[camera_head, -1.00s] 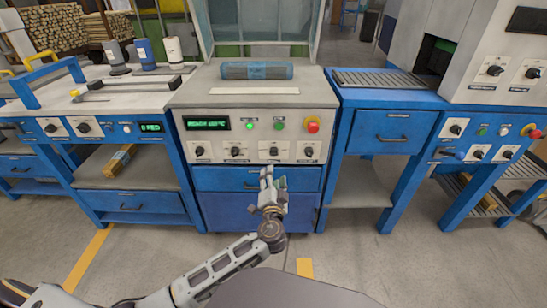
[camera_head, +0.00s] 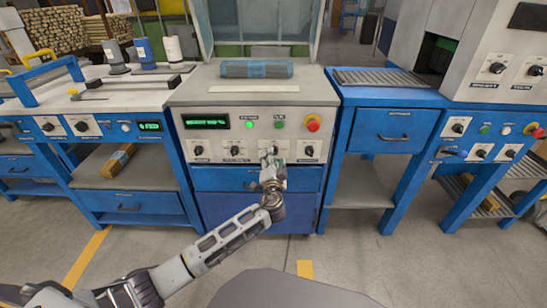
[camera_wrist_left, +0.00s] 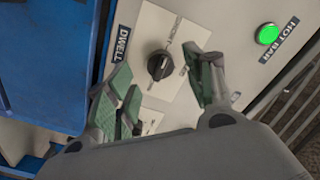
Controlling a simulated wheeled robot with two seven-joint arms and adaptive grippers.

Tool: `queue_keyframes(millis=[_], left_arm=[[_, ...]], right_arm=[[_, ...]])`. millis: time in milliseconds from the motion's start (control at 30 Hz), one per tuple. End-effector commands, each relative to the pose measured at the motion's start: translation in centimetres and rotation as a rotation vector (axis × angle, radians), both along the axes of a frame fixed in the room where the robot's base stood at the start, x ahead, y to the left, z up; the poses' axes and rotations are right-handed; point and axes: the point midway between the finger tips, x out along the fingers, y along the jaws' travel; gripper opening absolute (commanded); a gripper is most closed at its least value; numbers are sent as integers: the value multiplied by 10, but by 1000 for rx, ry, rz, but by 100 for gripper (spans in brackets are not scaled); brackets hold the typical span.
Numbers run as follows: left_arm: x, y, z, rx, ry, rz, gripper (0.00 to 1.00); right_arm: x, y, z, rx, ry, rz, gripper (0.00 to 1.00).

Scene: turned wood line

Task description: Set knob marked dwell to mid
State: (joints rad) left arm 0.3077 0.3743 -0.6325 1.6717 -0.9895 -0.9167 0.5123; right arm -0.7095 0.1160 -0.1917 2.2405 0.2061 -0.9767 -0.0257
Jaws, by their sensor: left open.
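The knob marked DWELL (camera_wrist_left: 160,65) is a black rotary knob on a pale plate, with its dark DWELL label beside it in the wrist view. My left gripper (camera_wrist_left: 157,72) is open, its green-padded fingers on either side of the knob as seen there; contact cannot be told. In the head view my left gripper (camera_head: 271,162) is at the third knob from the left on the middle machine's panel and partly covers it. The knob's exact setting is hard to read. My right gripper is not in view.
Similar knobs (camera_head: 235,151) and (camera_head: 308,151) sit on both sides on the same panel. Above are a lit green lamp (camera_head: 249,125), a green button (camera_head: 279,125) and a red stop button (camera_head: 313,123). Blue drawers (camera_head: 230,179) lie below the panel.

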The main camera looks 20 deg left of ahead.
Motion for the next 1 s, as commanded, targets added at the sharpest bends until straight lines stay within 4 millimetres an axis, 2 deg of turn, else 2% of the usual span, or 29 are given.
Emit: queue_keyframes(millis=[300,767,1000], left_arm=[[23,6,-1,0,-1,-1,53],[29,8,0,0,0,-1,53],[29,8,0,0,0,0,24]], right_arm=[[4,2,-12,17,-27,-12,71],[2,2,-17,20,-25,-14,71],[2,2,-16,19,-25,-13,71]])
